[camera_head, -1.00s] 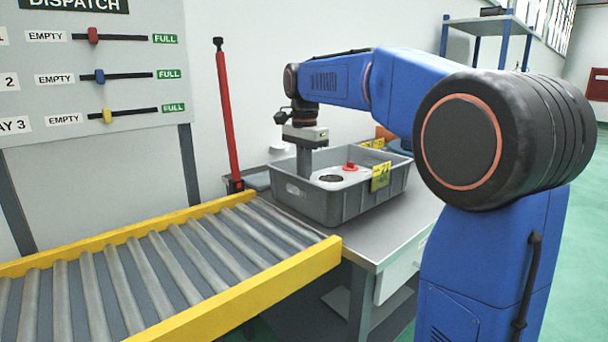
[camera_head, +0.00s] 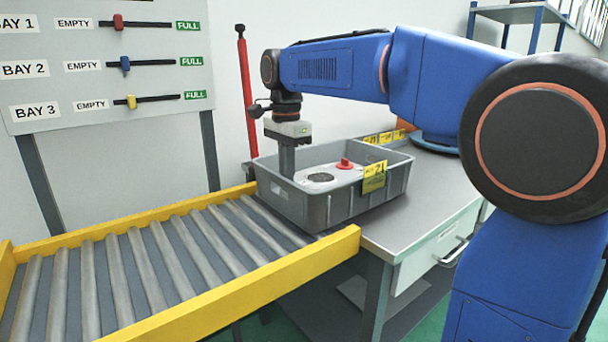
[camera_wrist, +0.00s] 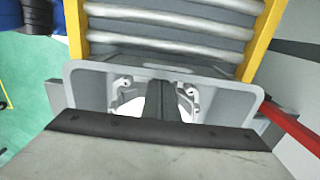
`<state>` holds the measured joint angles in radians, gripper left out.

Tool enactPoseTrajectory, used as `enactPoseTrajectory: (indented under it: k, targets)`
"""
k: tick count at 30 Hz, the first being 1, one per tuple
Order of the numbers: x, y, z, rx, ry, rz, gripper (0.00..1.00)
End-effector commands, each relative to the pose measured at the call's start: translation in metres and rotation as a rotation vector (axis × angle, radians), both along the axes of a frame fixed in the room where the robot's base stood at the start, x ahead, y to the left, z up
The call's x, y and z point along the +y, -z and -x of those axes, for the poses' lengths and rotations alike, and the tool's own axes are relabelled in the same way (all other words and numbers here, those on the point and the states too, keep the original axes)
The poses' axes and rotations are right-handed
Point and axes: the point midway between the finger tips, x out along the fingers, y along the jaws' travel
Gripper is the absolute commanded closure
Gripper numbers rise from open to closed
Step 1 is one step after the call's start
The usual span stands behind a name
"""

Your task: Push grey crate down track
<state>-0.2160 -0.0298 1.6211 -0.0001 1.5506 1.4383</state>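The grey crate (camera_head: 347,207) with a yellow tag stands at the end of the roller track (camera_head: 165,252). Its left end is over the last rollers and its right part is over the workbench. Inside it lies a pale casting with a dark round opening and a red knob (camera_head: 344,163). My gripper (camera_head: 288,172) points down inside the crate, close to its left end wall. In the wrist view, its fingers (camera_wrist: 161,104) are together, with nothing seen between them. The crate's end wall (camera_wrist: 87,88) is just beyond them, facing the rollers (camera_wrist: 170,35). Contact is unclear.
Yellow rails (camera_head: 255,285) edge the track, whose rollers left of the crate are clear. A red post (camera_head: 246,95) stands behind the junction. A board with bay sliders (camera_head: 105,65) stands behind the track. The workbench (camera_head: 425,205) has free room right of the crate.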

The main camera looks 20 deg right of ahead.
Motion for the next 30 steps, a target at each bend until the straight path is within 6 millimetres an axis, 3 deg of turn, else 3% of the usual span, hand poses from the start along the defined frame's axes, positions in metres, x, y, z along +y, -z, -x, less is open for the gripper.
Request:
enactPoseTrajectory:
  k: [30]
  targets:
    - [0.168, 0.0, 0.061, -0.001, -0.005, -0.001, 1.0]
